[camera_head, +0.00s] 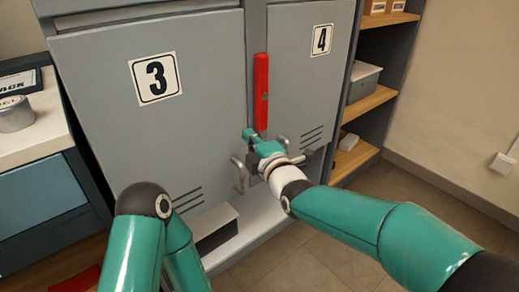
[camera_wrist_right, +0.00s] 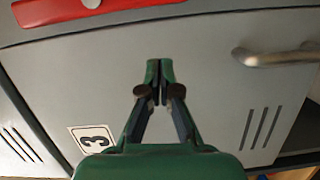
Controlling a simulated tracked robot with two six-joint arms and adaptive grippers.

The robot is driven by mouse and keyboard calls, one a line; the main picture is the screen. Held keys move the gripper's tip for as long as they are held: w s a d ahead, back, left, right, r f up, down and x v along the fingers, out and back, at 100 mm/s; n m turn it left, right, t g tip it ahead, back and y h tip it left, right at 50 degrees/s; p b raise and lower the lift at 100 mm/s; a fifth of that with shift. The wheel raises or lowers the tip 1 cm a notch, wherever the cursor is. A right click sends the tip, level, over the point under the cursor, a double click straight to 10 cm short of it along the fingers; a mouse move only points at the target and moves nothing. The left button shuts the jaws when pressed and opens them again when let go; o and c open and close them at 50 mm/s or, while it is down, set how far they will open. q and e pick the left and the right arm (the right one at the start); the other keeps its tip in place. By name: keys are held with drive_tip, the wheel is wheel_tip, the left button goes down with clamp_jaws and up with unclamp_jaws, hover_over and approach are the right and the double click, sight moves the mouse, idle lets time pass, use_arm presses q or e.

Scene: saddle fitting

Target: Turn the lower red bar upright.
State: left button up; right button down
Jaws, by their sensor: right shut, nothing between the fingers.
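A red bar (camera_head: 262,92) stands upright along the seam between doors 3 and 4 in the head view. It is the only red bar I see on the cabinet. In the right wrist view, its end with a grey round pivot (camera_wrist_right: 91,3) shows at the top, running along the door edge. My right gripper (camera_head: 249,134) is just below and left of the bar in the head view, in front of door 3. Its fingers (camera_wrist_right: 160,72) are shut and empty, apart from the bar in the wrist view. My left arm shows at the lower left; its gripper is out of view.
Door 3 (camera_head: 205,120) and door 4 (camera_head: 296,80) are closed. A door handle (camera_head: 238,173) stands out near my right gripper. A light box (camera_head: 217,222) sits low before door 3. Open shelves (camera_head: 372,103) are at right, a counter (camera_head: 40,135) at left.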

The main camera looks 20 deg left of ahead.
drive_tip(key=shift+p+v, duration=0.35)
drive_tip(key=shift+v, duration=2.3)
